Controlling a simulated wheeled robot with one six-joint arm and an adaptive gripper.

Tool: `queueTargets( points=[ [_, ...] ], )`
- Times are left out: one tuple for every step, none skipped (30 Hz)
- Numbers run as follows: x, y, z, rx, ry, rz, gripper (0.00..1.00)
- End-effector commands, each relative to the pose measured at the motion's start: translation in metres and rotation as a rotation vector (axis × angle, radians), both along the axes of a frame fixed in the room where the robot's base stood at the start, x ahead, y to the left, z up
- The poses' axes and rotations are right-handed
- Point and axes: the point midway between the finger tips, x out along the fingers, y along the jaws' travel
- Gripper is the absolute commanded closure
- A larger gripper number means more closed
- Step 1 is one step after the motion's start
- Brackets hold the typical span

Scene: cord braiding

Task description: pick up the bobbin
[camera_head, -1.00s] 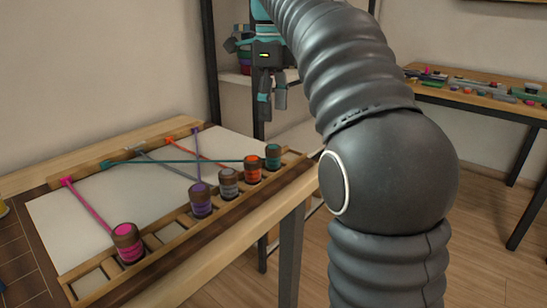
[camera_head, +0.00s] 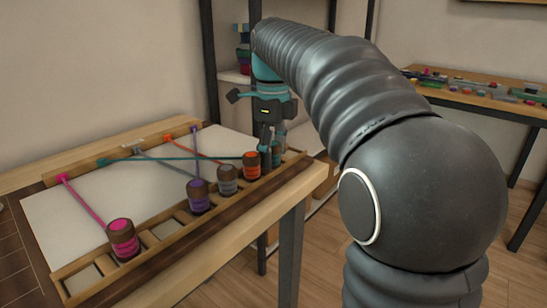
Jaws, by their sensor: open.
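Several bobbins stand in the slotted wooden rail (camera_head: 165,227) along the front of the braiding board. From left they are a pink bobbin (camera_head: 123,240), a purple bobbin (camera_head: 198,195), a grey bobbin (camera_head: 228,180), an orange bobbin (camera_head: 251,166) and a teal bobbin (camera_head: 277,157) at the right end. My gripper (camera_head: 270,148) points down over the teal bobbin with its fingers open. The fingers overlap the teal bobbin in the picture and hide part of it. I cannot tell whether they touch it.
Coloured cords cross the pale board (camera_head: 70,225) from the bobbins to the back bar (camera_head: 85,165); some overlap. The orange bobbin stands close to the left of my gripper. Several rail slots between pink and purple are empty. A second table (camera_head: 470,95) stands at the right.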

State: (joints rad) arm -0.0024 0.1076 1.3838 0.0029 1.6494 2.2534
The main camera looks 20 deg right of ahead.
Motion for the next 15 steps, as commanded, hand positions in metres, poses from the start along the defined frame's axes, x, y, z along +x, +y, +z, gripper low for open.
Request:
queueTargets(
  points=[
    [-0.0002,-0.0001,-0.0017,0.0,0.0,0.0,0.35],
    [-0.0002,-0.0001,-0.0021,0.0,0.0,0.0,0.35],
    [-0.0001,-0.0001,-0.0022,0.0,0.0,0.0,0.35],
    [-0.0001,-0.0001,-0.0021,0.0,0.0,0.0,0.35],
    [0.0,-0.0001,-0.002,0.0,0.0,0.0,0.35],
    [0.0,-0.0001,-0.0019,0.0,0.0,0.0,0.35],
    [0.0,-0.0001,-0.0019,0.0,0.0,0.0,0.35],
    [0.0,-0.0001,-0.0019,0.0,0.0,0.0,0.37],
    [0.0,-0.0001,-0.0019,0.0,0.0,0.0,0.47],
    [0.0,-0.0001,-0.0019,0.0,0.0,0.0,0.55],
    [0.0,-0.0001,-0.0019,0.0,0.0,0.0,0.62],
    [0.0001,-0.0002,-0.0019,0.0,0.0,0.0,0.72],
    [0.0001,-0.0002,-0.0019,0.0,0.0,0.0,0.8],
    [0.0001,-0.0002,-0.0019,0.0,0.0,0.0,0.87],
    [0.0001,-0.0002,-0.0019,0.0,0.0,0.0,0.97]
  ],
)
